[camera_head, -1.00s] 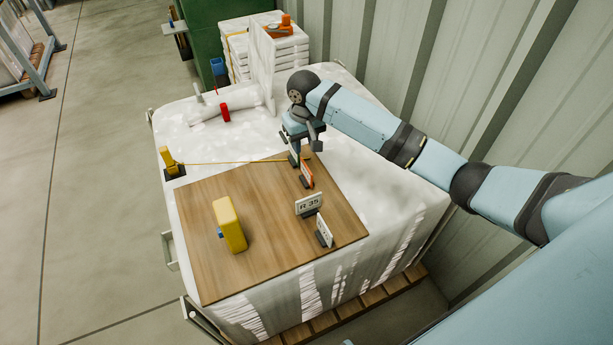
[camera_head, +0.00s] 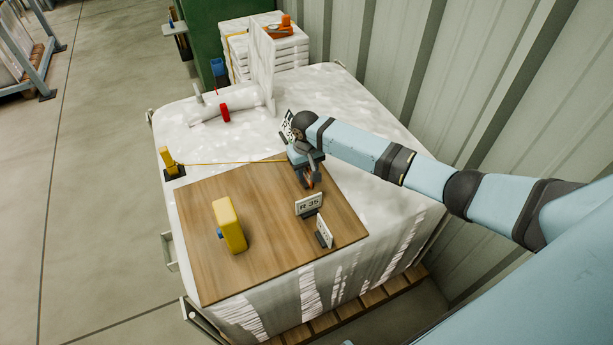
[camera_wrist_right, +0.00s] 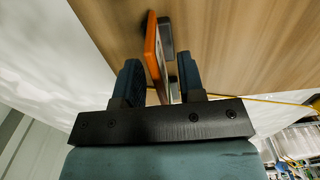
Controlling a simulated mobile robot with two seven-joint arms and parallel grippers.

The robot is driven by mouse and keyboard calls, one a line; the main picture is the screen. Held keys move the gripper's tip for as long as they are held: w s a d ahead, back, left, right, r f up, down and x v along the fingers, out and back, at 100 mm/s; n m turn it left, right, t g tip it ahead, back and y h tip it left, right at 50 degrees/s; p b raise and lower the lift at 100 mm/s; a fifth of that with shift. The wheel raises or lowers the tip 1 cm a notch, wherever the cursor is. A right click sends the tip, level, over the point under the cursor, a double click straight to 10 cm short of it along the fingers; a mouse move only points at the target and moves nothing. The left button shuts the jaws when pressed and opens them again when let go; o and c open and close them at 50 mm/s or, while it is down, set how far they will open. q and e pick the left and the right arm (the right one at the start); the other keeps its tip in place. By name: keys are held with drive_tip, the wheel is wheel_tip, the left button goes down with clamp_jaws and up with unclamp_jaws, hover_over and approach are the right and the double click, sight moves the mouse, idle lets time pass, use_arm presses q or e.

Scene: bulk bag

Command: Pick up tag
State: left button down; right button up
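My right gripper (camera_head: 308,180) is low over the far right part of the wooden board. An orange tag (camera_head: 309,183) is mostly hidden under it. In the right wrist view, the fingers of my right gripper (camera_wrist_right: 158,82) are apart, with the upright orange tag (camera_wrist_right: 151,42) reaching between and beyond them. I see no clear grip on it. A white tag marked R 35 (camera_head: 309,204) and another white tag (camera_head: 324,232) stand nearer on the board. A white plate with dark marks (camera_head: 287,125) shows tilted beside my wrist; I cannot tell what holds it. My left gripper is not in view.
The board (camera_head: 205,268) lies on a white bulk bag (camera_head: 385,205). A yellow object (camera_head: 229,225) is on its left. A yellow line (camera_head: 225,162) runs from a yellow block (camera_head: 167,158) toward my gripper. A ribbed wall (camera_head: 440,90) is at right.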

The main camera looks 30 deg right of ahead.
drive_tip(key=shift+f, duration=0.55)
clamp_jaws()
drive_tip(key=shift+r, duration=0.15)
